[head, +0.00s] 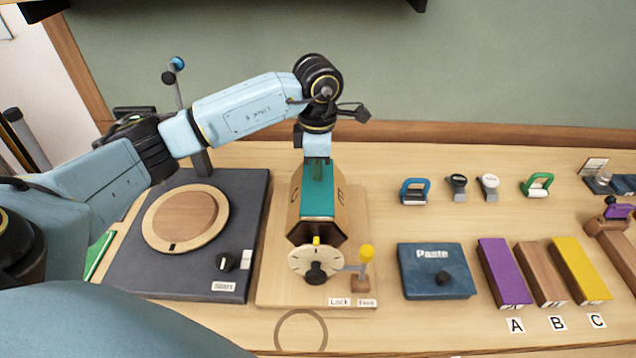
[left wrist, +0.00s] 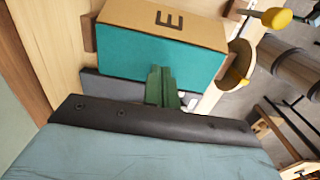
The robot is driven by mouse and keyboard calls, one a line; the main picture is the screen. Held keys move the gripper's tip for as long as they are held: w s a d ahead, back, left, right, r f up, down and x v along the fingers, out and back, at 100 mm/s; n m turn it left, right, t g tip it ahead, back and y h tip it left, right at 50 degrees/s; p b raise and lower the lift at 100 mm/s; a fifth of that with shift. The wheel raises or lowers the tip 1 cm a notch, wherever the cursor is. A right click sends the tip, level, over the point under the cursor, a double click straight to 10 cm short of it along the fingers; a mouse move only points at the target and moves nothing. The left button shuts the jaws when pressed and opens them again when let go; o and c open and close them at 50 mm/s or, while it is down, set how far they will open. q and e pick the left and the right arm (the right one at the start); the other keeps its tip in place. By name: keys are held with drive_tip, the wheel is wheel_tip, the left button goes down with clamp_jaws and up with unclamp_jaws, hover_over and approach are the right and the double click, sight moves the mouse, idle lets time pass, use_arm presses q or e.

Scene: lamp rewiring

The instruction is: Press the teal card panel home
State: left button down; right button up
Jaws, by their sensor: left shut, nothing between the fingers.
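The teal card panel (head: 318,202) lies on top of the wooden block-shaped body, between side faces lettered C and E. It also shows in the left wrist view (left wrist: 150,58) as a teal face below the brown face marked E (left wrist: 168,20). My left gripper (head: 319,183) points down over the far part of the panel. Its green fingers are shut and empty, with the tips at the panel's edge in the left wrist view (left wrist: 160,72). I cannot tell whether they touch it. My right gripper is not in view.
A dial (head: 315,262) and a yellow-topped lever (head: 366,256) stand in front of the body. The dark turntable unit (head: 190,270) is at left. A blue Paste box (head: 436,271) and purple, brown and yellow blocks (head: 505,272) are at right.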

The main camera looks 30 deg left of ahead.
use_arm(q)
drive_tip(key=shift+f+b, duration=0.8)
drive_tip(key=shift+f, duration=0.25)
idle(0.4)
drive_tip(key=shift+r, duration=0.15)
drive_tip(key=shift+r+p, duration=2.15)
drive_tip(key=shift+r, duration=1.35)
drive_tip(key=shift+f, duration=0.15)
